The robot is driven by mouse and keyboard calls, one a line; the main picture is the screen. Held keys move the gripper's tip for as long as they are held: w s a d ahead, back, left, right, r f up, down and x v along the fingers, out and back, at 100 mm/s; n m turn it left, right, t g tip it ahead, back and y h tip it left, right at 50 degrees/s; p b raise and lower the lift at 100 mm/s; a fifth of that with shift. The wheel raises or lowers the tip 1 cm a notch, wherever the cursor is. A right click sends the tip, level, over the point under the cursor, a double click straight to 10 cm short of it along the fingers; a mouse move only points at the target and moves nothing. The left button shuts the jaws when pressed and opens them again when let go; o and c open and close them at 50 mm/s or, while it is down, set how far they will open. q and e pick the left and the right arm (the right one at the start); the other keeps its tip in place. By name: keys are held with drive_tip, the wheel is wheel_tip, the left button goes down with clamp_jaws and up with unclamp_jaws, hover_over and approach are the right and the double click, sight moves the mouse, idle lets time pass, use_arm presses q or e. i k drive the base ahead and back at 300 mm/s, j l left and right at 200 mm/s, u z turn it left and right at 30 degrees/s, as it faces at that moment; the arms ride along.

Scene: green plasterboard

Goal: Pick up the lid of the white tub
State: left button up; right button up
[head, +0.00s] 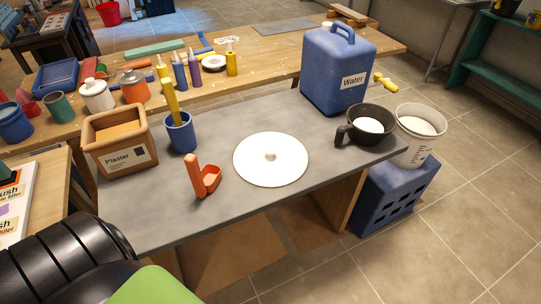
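A round white disc with a small pale knob (262,172), looking like a lid, lies flat on the grey table (235,120) near its middle. An open white tub (415,152) with white contents stands on a blue crate at the table's right end, apart from the disc. A smaller white pot with a knobbed lid (97,95) stands on the wooden bench behind, at the left. Neither of my grippers shows; only a black and green part, seemingly of mine, shows at the lower left.
A blue water canister (330,75) and a dark jug (365,128) stand right of the disc. An orange-red scoop-like tool (196,178), a blue cup (181,135) and a plaster box (121,148) are left. The table's front edge is clear.

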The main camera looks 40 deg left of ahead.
sight(265, 160)
drive_tip(key=i+u, duration=0.1)
drive_tip(key=u, duration=0.3)
drive_tip(key=i+l+u, duration=0.1)
drive_tip(key=u, duration=0.3)
drive_tip(key=l+u, duration=0.2)
drive_tip(key=u, duration=0.25)
drive_tip(key=i+l+u, duration=0.1)
drive_tip(key=u, duration=0.3)
drive_tip(key=l, duration=0.05)
